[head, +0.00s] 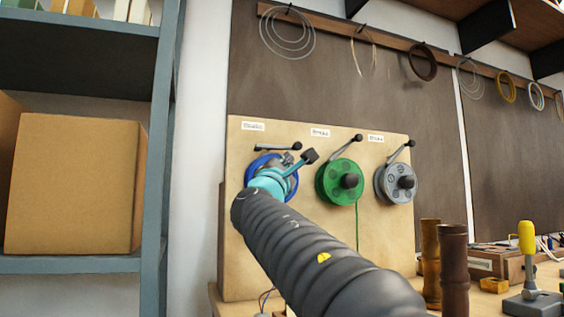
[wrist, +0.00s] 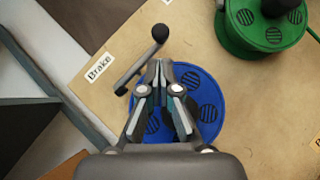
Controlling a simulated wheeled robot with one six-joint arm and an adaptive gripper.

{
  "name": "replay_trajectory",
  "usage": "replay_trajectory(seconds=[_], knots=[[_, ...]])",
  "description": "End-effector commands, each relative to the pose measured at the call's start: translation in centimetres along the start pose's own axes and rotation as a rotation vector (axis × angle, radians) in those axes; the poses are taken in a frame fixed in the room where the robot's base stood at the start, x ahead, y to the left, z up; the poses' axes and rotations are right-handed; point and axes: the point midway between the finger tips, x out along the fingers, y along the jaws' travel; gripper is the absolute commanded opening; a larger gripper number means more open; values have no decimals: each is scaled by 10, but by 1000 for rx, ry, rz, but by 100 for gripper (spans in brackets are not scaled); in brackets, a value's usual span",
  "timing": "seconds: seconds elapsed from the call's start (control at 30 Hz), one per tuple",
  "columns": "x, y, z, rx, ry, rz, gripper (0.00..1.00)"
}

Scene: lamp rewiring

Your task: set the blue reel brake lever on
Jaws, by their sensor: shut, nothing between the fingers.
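The blue reel (head: 256,164) hangs at the left of the wooden board, partly hidden behind my arm and gripper. Its brake lever (head: 277,147) lies almost level above it, with the dark knob at the right end. In the wrist view the lever (wrist: 141,61) runs from a pivot beside the "Brake" label to its round knob. My gripper (wrist: 160,63) is shut and empty in front of the blue reel (wrist: 206,92). Its fingertips appear beside the lever, a little below the knob; I cannot tell whether they touch it.
The green reel (head: 334,182) and the grey reel (head: 384,184) are to the right, their levers (head: 346,147) (head: 400,151) slanting up to the right. A shelf with a cardboard box (head: 75,185) stands at left. Brown cylinders (head: 453,265) and a yellow-handled tool (head: 527,237) are at lower right.

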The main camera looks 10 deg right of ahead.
Motion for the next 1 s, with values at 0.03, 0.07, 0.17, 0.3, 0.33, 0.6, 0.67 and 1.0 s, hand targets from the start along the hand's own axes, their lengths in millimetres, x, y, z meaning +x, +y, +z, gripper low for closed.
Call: replay_trajectory(seconds=[0.03, 0.07, 0.17, 0.3, 0.33, 0.6, 0.67, 1.0], knots=[[11, 2, 2, -1, -3, -1, 0], [15, 1, 1, -2, -2, -2, 0], [28, 1, 1, -1, -1, -1, 0], [39, 1, 1, 1, -1, -1, 0], [40, 1, 1, 1, -1, 0, 0], [43, 0, 0, 0, 0, 0, 0], [43, 0, 0, 0, 0, 0, 0], [48, -12, 9, -41, -16, 20, 0]])
